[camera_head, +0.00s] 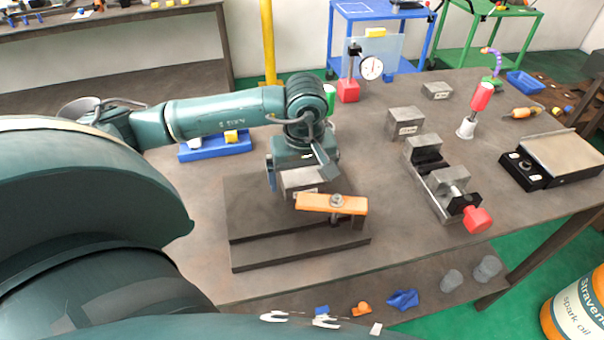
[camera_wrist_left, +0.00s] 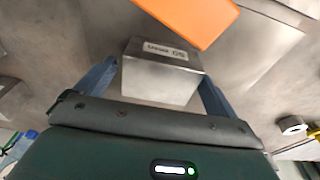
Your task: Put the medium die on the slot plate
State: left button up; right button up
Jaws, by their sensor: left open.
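A grey steel block with a white label, taken as the medium die (camera_head: 300,180), sits on the dark slot plate (camera_head: 255,222), just behind the orange strap clamp. My left gripper (camera_head: 298,172) points down over it, fingers open. In the left wrist view the die (camera_wrist_left: 160,78) is between the two open fingers (camera_wrist_left: 155,85), and a gap shows on the right side. Its label is upside down there and hard to read. The orange clamp (camera_wrist_left: 195,15) lies close by. The die's underside is hidden. My right gripper is not in view.
Two more labelled steel blocks, a larger one (camera_head: 405,124) and a smaller one (camera_head: 437,91), stand to the right. A vise (camera_head: 440,180) with a red knob is right of the plate. A dial gauge (camera_head: 371,68) stands behind. Bare table lies between plate and vise.

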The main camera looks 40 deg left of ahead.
aim_at(304, 177)
pick_arm(q)
jog(key=shift+r+p, duration=0.3)
jog(key=shift+p, duration=0.05)
jog(key=r, duration=0.2)
jog(key=r+b, duration=0.1)
jog(key=r, duration=0.3)
jog(key=shift+s+d+r, duration=0.15)
jog(key=shift+d+r, duration=0.1)
jog(key=shift+d, duration=0.1)
jog(key=r, duration=0.5)
jog(key=shift+s+d, duration=0.25)
jog(key=shift+s, duration=0.05)
